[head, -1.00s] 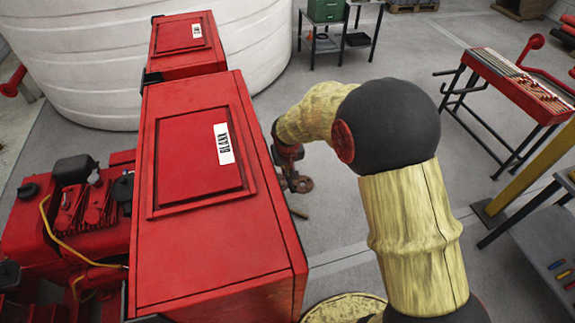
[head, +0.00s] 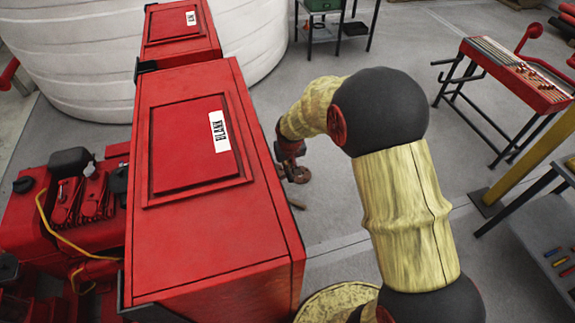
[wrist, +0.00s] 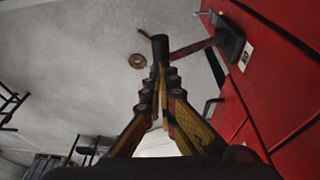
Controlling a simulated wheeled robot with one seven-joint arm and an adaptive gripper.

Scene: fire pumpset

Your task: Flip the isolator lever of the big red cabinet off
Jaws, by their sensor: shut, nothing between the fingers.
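The big red cabinet (head: 215,240) fills the left centre of the head view, and its red face (wrist: 285,90) is at the right of the wrist view. The isolator lever (wrist: 195,49) sticks out from a dark mount on that face, with a red arm and a black end knob. The lever is hidden in the head view. My gripper (wrist: 161,72) is shut and empty, its fingertips just below the knob in the wrist picture. I cannot tell whether they touch it. In the head view my wrist is beside the cabinet's right side, partly hidden.
A second red cabinet (head: 180,35) stands behind the big one, near a white tank (head: 75,60). Red machinery (head: 60,225) is at the left. A rusty ring (wrist: 137,61) lies on the floor. A red rack (head: 515,75) and a yellow post (head: 530,155) stand right, with open floor between.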

